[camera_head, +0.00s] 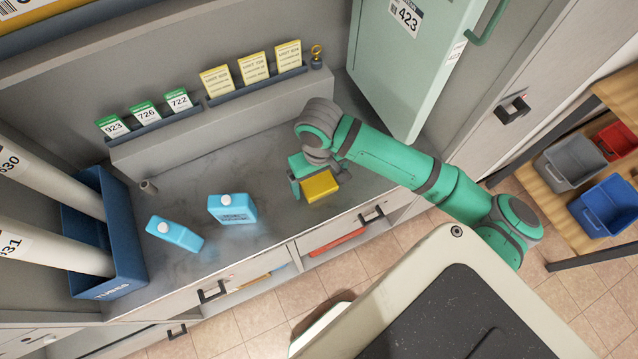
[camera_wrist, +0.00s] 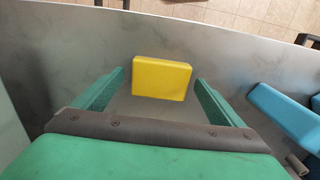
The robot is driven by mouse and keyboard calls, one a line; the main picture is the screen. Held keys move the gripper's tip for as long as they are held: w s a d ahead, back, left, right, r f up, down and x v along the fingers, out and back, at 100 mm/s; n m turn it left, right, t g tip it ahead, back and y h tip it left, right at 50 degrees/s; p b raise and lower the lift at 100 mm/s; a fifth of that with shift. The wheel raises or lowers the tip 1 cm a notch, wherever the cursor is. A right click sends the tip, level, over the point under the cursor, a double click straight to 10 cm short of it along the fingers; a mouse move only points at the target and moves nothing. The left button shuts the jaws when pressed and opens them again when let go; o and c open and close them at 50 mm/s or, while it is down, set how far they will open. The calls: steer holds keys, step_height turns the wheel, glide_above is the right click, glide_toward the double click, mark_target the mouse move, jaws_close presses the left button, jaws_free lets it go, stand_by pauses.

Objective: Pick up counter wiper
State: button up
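The counter wiper appears to be the yellow block (camera_head: 320,186) on the grey counter near its front edge. It also shows in the wrist view (camera_wrist: 161,77), ahead of and between my fingers. My gripper (camera_head: 304,180) is low over the counter right beside the block. In the wrist view my gripper (camera_wrist: 163,85) is open, with its two green fingers wide apart and a gap on each side of the block. No finger is seen touching it. Part of the block's far side is hidden in the head view.
A blue tube bin (camera_head: 107,240) is at the far left. Card racks (camera_head: 256,84) line the back ledge. An open green door (camera_head: 405,60) is behind my arm. Counter between block and bottles is clear.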

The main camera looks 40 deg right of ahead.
mark_target(321, 184)
steer(key=c, duration=1.1)
steer(key=shift+r, duration=0.55)
steer(key=r, duration=0.2)
steer(key=shift+s+d+r, duration=0.15)
steer(key=shift+s+r, duration=0.05)
steer(key=shift+r, duration=0.15)
steer(key=s+d+r, duration=0.2)
steer(key=s+r, duration=0.1)
steer(key=s, duration=0.1)
steer(key=s+d+r, duration=0.2)
steer(key=s+r, duration=0.1)
steer(key=s+d+r, duration=0.3)
steer(key=s, duration=0.1)
steer(key=shift+s+r, duration=0.1)
steer(key=shift+s, duration=0.2)
steer(key=shift+s, duration=0.1)
